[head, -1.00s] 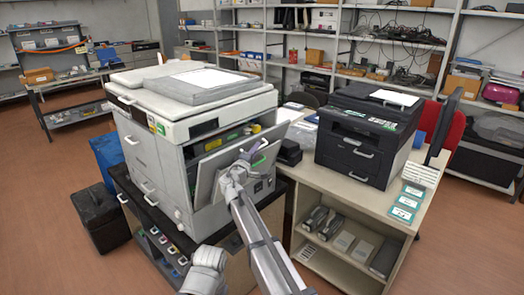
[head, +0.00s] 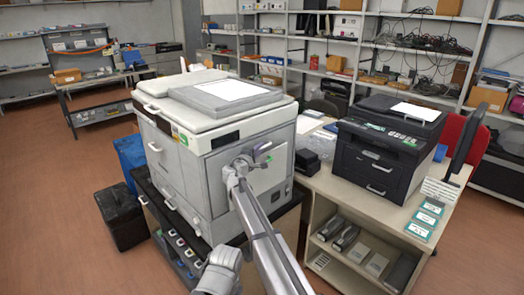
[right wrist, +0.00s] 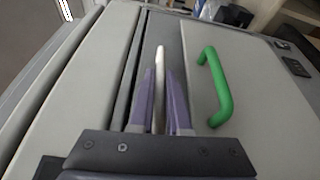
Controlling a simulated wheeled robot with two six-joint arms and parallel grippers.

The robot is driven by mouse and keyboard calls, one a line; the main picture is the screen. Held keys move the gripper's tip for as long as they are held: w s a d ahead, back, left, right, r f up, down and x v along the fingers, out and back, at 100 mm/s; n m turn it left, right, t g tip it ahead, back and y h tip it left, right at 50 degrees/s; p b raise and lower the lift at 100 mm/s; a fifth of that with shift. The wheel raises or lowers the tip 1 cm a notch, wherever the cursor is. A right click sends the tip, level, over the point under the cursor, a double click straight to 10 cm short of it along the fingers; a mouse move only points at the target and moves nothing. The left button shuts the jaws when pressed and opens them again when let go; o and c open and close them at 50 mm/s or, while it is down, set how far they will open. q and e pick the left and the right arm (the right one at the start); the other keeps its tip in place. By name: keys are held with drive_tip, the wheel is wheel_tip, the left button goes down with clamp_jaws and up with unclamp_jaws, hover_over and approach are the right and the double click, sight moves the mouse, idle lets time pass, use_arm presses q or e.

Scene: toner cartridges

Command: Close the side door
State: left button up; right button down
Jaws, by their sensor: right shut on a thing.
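The side door (head: 276,178) is a light grey panel on the front-right face of the big grey copier (head: 170,165). It looks about flush with that face, and no opening shows above it. My right gripper (head: 258,163) is at the door's upper middle. In the right wrist view its purple fingers (right wrist: 160,95) are shut on a thin pale bar, which looks like a handle on the door. A green handle (right wrist: 218,88) stands on the panel to the right of the fingers. A dark seam runs along the panel's left side. My left gripper is not in view.
A black printer (head: 387,150) stands on the low wooden table (head: 345,200) to the right. The copier rests on a dark stand with several coloured items in its side. A black box (head: 120,215) and a blue bin (head: 131,158) stand on the floor at left. Shelves line the back.

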drive_tip(key=shift+w+a, duration=0.15)
idle(0.3)
drive_tip(key=c, duration=0.9)
unclamp_jaws()
